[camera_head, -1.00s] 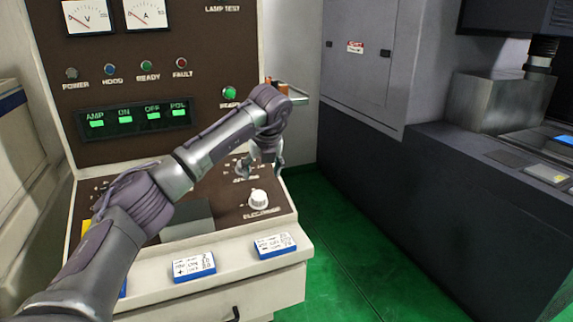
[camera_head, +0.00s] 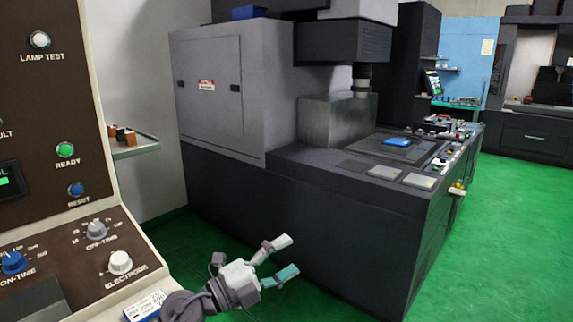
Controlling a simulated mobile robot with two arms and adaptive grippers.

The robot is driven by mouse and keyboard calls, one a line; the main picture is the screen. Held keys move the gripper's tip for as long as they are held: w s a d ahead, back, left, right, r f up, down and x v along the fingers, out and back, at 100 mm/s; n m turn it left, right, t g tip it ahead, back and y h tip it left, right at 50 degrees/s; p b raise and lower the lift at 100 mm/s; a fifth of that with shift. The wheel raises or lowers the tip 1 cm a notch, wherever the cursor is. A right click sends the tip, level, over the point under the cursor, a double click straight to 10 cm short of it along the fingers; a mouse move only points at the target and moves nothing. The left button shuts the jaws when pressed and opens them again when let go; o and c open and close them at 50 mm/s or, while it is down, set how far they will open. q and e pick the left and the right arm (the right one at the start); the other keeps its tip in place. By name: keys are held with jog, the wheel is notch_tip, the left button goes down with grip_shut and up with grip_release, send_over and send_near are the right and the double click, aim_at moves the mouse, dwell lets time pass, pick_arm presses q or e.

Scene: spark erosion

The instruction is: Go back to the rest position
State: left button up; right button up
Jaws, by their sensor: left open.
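My left gripper (camera_head: 287,258) is at the bottom centre of the head view. Its two fingers are spread apart and nothing is between them. It is in front of the dark machine base, to the right of the control console (camera_head: 75,235). It looks clear of the console's knobs. Most of my left arm is below the picture's edge. My right gripper is not in view.
The erosion machine (camera_head: 310,205) fills the middle, with a blue block (camera_head: 397,142) on its worktop. A small shelf (camera_head: 135,149) with small blocks is on the wall behind the console. Green floor (camera_head: 500,220) is open on the right.

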pick_arm(q)
jog(key=s+a+f+n+t+y, duration=0.2)
jog(key=a+f+n+t+y, duration=0.2)
jog(key=a+n+y, duration=0.55)
jog(key=s+a+f+n+t+y, duration=0.2)
jog(key=a+f+n+t+y, duration=0.3)
jog(key=n, duration=0.7)
jog(key=s+a+f+n+g+y, duration=0.4)
jog(key=s+a+f+g, duration=0.15)
jog(key=f, duration=0.35)
jog(key=s+f+n+g+h, duration=0.1)
jog(key=s+f+g, duration=0.45)
jog(key=s, duration=0.65)
jog(key=s+f+n+g+h, duration=0.1)
jog(key=s+f+g, duration=0.45)
jog(key=s, duration=0.65)
notch_tip(320, 180, down, 25)
jog(key=s+a+f+g, duration=0.2)
jog(key=s+a+f, duration=0.1)
jog(key=s+f, duration=1.4)
jog(key=shift+s+m, duration=0.2)
jog(key=shift+m, duration=0.25)
